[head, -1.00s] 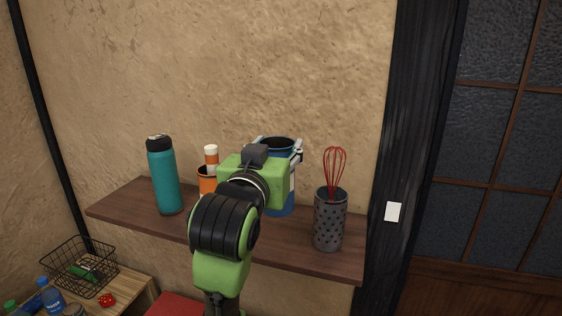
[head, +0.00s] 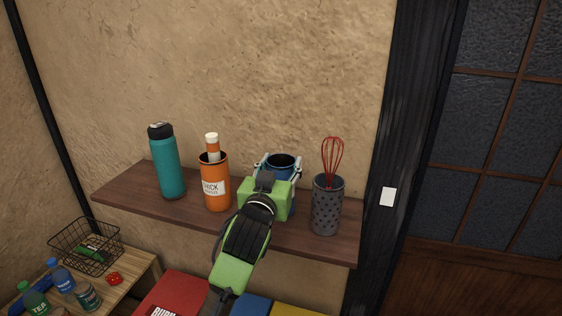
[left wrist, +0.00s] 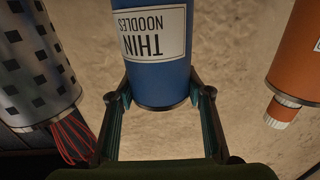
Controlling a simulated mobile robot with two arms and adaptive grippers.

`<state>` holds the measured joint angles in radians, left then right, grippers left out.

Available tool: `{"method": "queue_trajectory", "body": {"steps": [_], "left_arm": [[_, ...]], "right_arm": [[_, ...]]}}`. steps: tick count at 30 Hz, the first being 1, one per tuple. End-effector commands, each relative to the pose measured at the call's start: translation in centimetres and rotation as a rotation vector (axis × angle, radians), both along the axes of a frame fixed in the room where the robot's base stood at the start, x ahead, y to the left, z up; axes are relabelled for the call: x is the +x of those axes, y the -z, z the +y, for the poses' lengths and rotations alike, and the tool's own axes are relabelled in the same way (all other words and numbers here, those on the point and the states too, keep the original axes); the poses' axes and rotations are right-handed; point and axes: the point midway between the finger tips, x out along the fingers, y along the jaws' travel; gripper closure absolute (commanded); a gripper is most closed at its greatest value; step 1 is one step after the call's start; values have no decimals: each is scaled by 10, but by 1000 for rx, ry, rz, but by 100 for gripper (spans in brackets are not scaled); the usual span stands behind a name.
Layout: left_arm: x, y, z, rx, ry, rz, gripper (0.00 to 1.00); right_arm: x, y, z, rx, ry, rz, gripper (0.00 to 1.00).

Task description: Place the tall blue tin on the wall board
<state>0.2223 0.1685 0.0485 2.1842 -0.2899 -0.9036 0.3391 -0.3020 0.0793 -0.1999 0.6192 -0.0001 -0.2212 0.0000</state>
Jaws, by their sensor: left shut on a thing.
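The tall blue tin (head: 282,161) is upright over the brown wall board (head: 128,188), between an orange canister and a grey perforated holder. In the left wrist view the tin (left wrist: 160,75) shows a pale "THIN NOODLES" label, upside down in the picture. My left gripper (head: 279,170) is shut on the tin near its open rim, with one finger on each side. My gripper and arm hide the tin's lower part in the head view, so I cannot tell whether its base touches the board. My right gripper is not in view.
On the board stand a teal bottle (head: 166,163), the orange canister (head: 216,188) and the grey holder (head: 327,208) with a red whisk (head: 332,158). Below are a wire basket (head: 85,247), bottles and red, blue and yellow items. A dark post (head: 393,150) borders the board's right end.

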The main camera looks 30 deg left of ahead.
Motion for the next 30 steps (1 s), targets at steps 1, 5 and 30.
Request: {"method": "queue_trajectory", "body": {"steps": [1, 5, 30], "left_arm": [[0, 0, 0, 1, 1, -2, 84], [0, 0, 0, 0, 1, -2, 84], [-24, 3, -8, -2, 2, -3, 37]], "right_arm": [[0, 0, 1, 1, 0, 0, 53], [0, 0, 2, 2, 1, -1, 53], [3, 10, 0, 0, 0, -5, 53]]}}
